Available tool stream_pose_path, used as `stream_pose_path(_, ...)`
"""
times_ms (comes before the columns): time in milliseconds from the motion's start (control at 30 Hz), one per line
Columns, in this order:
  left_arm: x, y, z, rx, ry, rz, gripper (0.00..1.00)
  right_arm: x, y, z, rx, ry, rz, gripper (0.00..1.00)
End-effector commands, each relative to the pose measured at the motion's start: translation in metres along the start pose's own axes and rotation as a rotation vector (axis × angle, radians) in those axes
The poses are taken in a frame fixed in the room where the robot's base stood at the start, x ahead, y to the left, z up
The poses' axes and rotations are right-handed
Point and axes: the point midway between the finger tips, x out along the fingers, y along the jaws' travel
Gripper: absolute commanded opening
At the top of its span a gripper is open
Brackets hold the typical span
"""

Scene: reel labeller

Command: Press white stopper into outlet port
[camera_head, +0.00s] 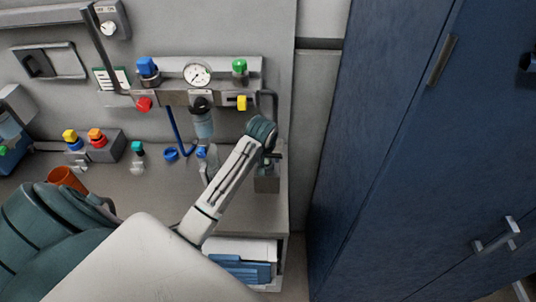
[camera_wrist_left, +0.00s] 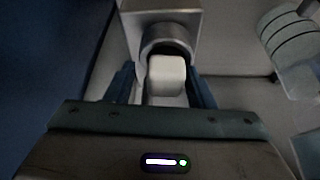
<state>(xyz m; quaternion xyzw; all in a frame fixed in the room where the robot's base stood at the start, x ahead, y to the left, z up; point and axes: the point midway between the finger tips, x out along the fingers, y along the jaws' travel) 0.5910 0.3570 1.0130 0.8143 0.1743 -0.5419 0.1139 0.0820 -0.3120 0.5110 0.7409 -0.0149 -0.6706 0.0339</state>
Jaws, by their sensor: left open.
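In the left wrist view, the white stopper (camera_wrist_left: 166,76) sits at the mouth of a round grey metal outlet port (camera_wrist_left: 168,37). It looks lined up with the port and at least touching its rim; how deep it sits I cannot tell. My left gripper (camera_wrist_left: 163,86) is open, with one dark blue finger on each side of the stopper. In the head view, my left arm reaches to the right end of the bench, and its wrist mostly hides the fingers. The stopper and port cannot be made out there. My right gripper is not in view.
A panel (camera_head: 175,97) with a gauge and coloured knobs is on the back wall. A clear jar (camera_head: 203,124) hangs below it. A grey box (camera_head: 267,184) stands close below my wrist. A tall blue cabinet (camera_head: 395,150) stands to the right. An orange cup (camera_head: 67,179) is at the left.

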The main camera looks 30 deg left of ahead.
Motion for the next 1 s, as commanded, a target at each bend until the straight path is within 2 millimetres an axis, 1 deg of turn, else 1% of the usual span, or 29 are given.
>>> stream_pose_path(33, 0.003, -0.004, 0.006, 0.000, -0.015, -0.011, 0.58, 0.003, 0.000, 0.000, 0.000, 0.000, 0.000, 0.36)
stream_pose_path(67, 0.001, -0.003, 0.006, 0.000, -0.014, -0.011, 0.58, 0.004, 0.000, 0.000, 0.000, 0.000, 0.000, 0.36)
stream_pose_path(167, -0.014, -0.002, 0.005, 0.001, -0.007, -0.008, 0.58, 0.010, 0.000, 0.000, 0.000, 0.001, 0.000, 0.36)
stream_pose_path(400, -0.066, 0.003, 0.002, 0.002, 0.003, -0.003, 0.58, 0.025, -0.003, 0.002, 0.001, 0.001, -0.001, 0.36)
stream_pose_path(500, -0.085, 0.004, 0.002, 0.002, 0.004, -0.003, 0.58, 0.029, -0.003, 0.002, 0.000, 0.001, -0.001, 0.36)
stream_pose_path(600, -0.098, 0.005, 0.001, 0.002, 0.005, -0.002, 0.58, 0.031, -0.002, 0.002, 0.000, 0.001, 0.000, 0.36)
stream_pose_path(733, -0.108, 0.006, 0.002, 0.003, 0.004, -0.003, 0.58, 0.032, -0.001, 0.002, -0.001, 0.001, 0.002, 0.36)
stream_pose_path(1000, -0.110, 0.006, 0.002, 0.003, 0.003, -0.003, 0.58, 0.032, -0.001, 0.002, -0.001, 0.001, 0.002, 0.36)
